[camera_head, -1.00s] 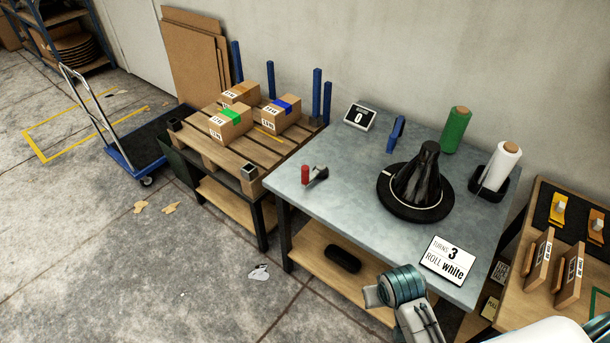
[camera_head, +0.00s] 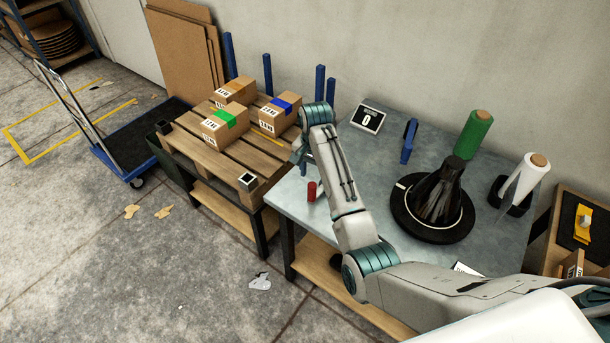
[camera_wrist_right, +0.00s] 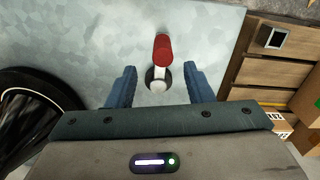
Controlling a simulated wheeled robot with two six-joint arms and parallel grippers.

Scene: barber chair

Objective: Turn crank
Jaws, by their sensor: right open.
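The crank has a red handle (camera_head: 311,191) and stands at the left end of the grey worktable (camera_head: 290,208). My right arm hides much of its base in the head view. My right gripper (camera_head: 303,168) is over the table near the crank. In the right wrist view its blue fingers (camera_wrist_right: 160,73) are open, one on each side of the crank's metal arm and hub (camera_wrist_right: 157,80). The red handle (camera_wrist_right: 163,46) shows ahead of the fingertips, with no contact visible. The counter display (camera_head: 367,118) reads 0. My left gripper is not in view.
A black turntable with a dark wrapped cone (camera_head: 437,196), a green roll (camera_head: 472,134), a white roll (camera_head: 530,176) and a blue upright holder (camera_head: 408,141) stand on the table. A pallet with boxes (camera_head: 225,127) adjoins at left. My arm mostly covers the sign (camera_head: 465,268).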

